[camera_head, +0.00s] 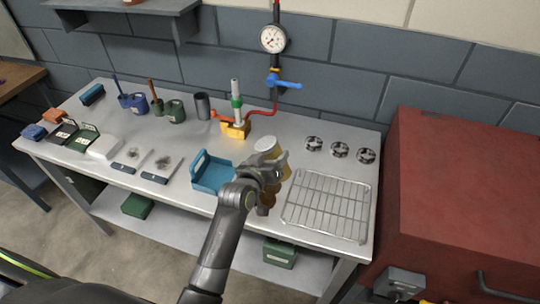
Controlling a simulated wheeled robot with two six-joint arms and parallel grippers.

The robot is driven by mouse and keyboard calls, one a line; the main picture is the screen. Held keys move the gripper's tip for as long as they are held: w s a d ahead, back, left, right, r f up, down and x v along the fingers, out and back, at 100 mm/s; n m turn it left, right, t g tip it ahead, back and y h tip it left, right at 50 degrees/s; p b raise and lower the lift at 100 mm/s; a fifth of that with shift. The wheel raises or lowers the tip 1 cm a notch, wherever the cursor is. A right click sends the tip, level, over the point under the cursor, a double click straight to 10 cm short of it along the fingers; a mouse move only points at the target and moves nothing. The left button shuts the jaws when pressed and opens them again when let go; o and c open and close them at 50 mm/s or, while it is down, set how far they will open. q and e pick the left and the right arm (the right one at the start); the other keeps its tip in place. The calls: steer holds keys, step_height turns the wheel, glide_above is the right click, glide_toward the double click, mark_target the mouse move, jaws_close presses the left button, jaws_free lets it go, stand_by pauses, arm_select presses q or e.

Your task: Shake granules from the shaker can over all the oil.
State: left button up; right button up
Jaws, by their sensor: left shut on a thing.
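My left gripper (270,172) is over the middle of the metal workbench, shut on the shaker can. The can (267,145) has a pale top that shows above the gripper, and yellowish parts show beside the fingers; the gripper hides most of it. A brown patch (268,198), which looks like oil, shows just below the gripper, partly covered by my arm. I cannot tell its full extent, and no falling granules can be made out. My right gripper is not in view.
A blue tray (211,185) lies left of the gripper and a wire rack (327,206) lies right. Behind stand a yellow block with a post (236,126) and a red hose. Several round parts (340,150) sit back right. A red cabinet (460,190) stands right of the bench.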

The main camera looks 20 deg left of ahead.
arm_select(q)
steer(key=f+n+b, duration=0.2)
steer(key=b, duration=0.1)
steer(key=d+f+n+h+b, duration=0.1)
steer(key=f+n+b, duration=0.1)
steer(key=b, duration=0.1)
steer(key=d+f+n+t+h+b, duration=0.1)
steer(key=f+n+b, duration=0.1)
steer(key=b, duration=0.2)
steer(key=shift+d+f, duration=0.1)
steer(key=shift+d, duration=0.15)
step_height(320, 180, down, 3)
steer(key=n+b, duration=0.2)
steer(key=n, duration=0.1)
steer(key=n+t+h+b, duration=0.1)
steer(key=n+b, duration=0.1)
steer(key=n, duration=0.1)
steer(key=shift+d+t+h+b, duration=0.15)
steer(key=shift+t+h+b, duration=0.15)
steer(key=shift+d+f+n+t+b, duration=0.1)
steer(key=shift+f+n+t+b, duration=0.15)
steer(key=shift+n+b, duration=0.5)
steer(key=shift+s, duration=0.15)
